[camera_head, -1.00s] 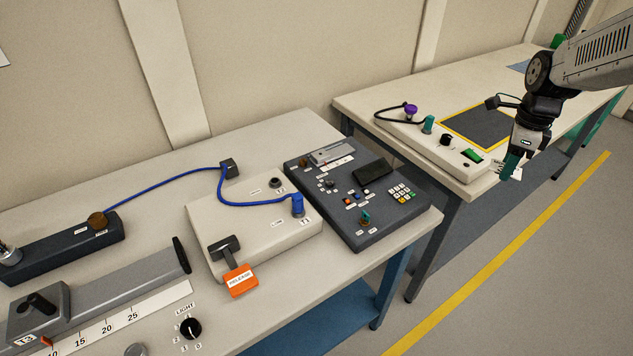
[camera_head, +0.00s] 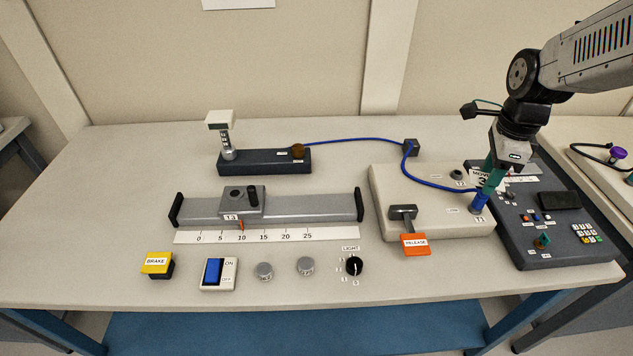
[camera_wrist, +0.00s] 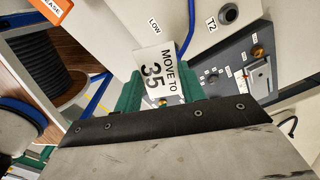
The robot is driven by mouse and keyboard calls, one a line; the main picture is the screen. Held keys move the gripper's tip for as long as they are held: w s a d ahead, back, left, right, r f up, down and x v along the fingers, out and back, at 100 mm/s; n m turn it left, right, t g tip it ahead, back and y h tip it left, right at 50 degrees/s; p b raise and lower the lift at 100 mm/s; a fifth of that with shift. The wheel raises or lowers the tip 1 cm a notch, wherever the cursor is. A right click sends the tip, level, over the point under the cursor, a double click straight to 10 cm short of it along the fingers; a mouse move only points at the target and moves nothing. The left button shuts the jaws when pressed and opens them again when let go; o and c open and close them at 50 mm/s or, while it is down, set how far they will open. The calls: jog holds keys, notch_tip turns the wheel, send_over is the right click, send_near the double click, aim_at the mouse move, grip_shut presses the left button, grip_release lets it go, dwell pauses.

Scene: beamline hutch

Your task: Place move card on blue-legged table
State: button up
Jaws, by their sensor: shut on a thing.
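The move card (camera_head: 480,178) is a small white card; in the wrist view the card (camera_wrist: 153,66) reads "MOVE TO 35". My gripper (camera_head: 490,181) has green fingers and is shut on the card. The gripper also shows in the wrist view (camera_wrist: 156,92), with the card sticking out past its fingers. It holds the card above the right part of the table, over the area between the beige box and the dark control panel. The blue-legged table (camera_head: 100,220) has a pale top and fills most of the head view. Its exact height below the card is hard to tell.
A beige box (camera_head: 392,185) with a blue cable and orange RELEASE tag stands beside the dark keypad panel (camera_head: 555,250). A grey slide rail (camera_head: 310,208), yellow BRAKE button (camera_head: 158,263), switch and knobs lie further left. The table's left side is bare.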

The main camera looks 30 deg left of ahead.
aim_at(456, 265)
jog(key=s+d+f+n, duration=0.1)
jog(key=s+f+n, duration=0.3)
jog(key=s, duration=0.7)
jog(key=f, duration=1)
jog(key=shift+w+d+f, duration=0.15)
jog(key=shift+d, duration=0.05)
jog(key=shift+f, duration=0.1)
jog(key=o, duration=1)
jog(key=shift+c, duration=0.2)
notch_tip(456, 265, up, 12)
